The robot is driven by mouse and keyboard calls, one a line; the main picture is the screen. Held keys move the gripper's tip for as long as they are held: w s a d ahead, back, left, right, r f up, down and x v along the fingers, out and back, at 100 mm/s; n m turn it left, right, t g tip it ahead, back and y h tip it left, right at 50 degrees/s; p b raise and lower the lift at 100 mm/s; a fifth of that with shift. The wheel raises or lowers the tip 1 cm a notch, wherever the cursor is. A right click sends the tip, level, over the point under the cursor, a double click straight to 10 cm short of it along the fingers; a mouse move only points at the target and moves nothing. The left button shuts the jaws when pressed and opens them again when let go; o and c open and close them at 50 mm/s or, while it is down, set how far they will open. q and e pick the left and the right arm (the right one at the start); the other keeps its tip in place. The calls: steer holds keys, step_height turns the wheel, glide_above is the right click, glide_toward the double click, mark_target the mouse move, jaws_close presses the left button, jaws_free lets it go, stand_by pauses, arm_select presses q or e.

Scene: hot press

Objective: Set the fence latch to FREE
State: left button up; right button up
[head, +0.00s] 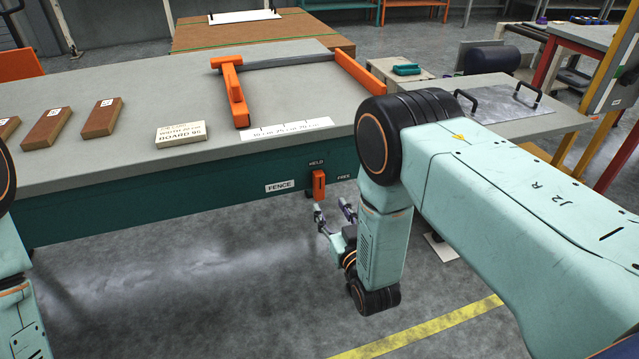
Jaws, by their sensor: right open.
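The fence latch (319,184) is a small orange lever on the green front panel of the bench. It stands upright below the HELD label (316,163). The FREE label (343,178) is to its right, and the FENCE label (280,186) to its left. My right gripper (332,213) is open and empty, with its fingers pointing up toward the panel just below and right of the latch. It looks apart from the latch, though the depth gap is hard to judge. Part of my left arm shows at the left edge; its gripper is out of view.
The orange fence (232,92) lies on the grey bench top (190,80), behind a white scale strip (290,128). Brown boards (102,118) and a card (181,134) lie to the left. A plate with black handles (505,102) is at right. The floor before the panel is clear.

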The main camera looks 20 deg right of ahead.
mark_target(320, 186)
steer(key=w+b, duration=0.1)
steer(key=w, duration=0.3)
steer(key=w+r+b, duration=0.1)
steer(key=w, duration=0.1)
steer(key=shift+a+b, duration=0.2)
steer(key=shift+b, duration=0.1)
steer(key=shift+w, duration=0.75)
steer(key=shift+c, duration=0.3)
jaws_close()
